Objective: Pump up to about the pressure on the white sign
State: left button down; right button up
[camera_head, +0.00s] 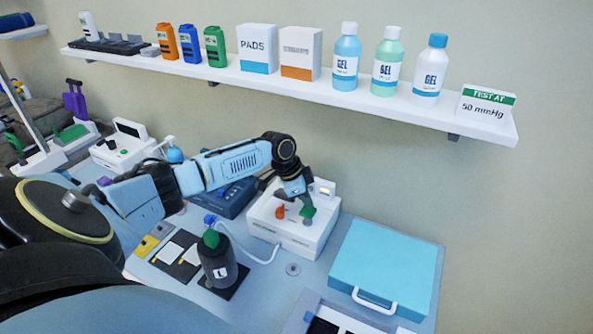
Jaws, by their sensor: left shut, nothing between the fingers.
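The white sign (487,105) with a green band stands at the right end of the shelf and reads "TEST AT 50 mmHg". A white device (290,235) on the table has an orange part (280,211) and a green part (308,212) on its front. A pale hose (262,259) runs from it to a dark cylinder (218,264) with a green top and an "L" label. My left gripper (300,202) points down at the device, shut and empty, close to the green part; I cannot tell whether they touch. No pressure reading is legible. My right gripper is out of view.
The wall shelf (190,68) above holds boxes and bottles. A light-blue case (385,262) lies right of the device. A dark-blue unit (226,197) sits behind my arm, and another white device (122,147) stands at the left. Dark pads (177,254) lie in front.

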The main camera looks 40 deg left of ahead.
aim_at(307, 210)
pick_arm(q)
jog(key=shift+f+b, duration=1.45)
jog(key=shift+f, duration=0.55)
notch_tip(307, 210, up, 4)
jog(key=p, duration=0.3)
jog(key=shift+p, duration=0.4)
jog(key=shift+r, duration=0.1)
notch_tip(307, 210, up, 2)
jog(key=shift+r+p, duration=0.1)
jog(key=shift+p, duration=0.2)
jog(key=shift+r, duration=1.35)
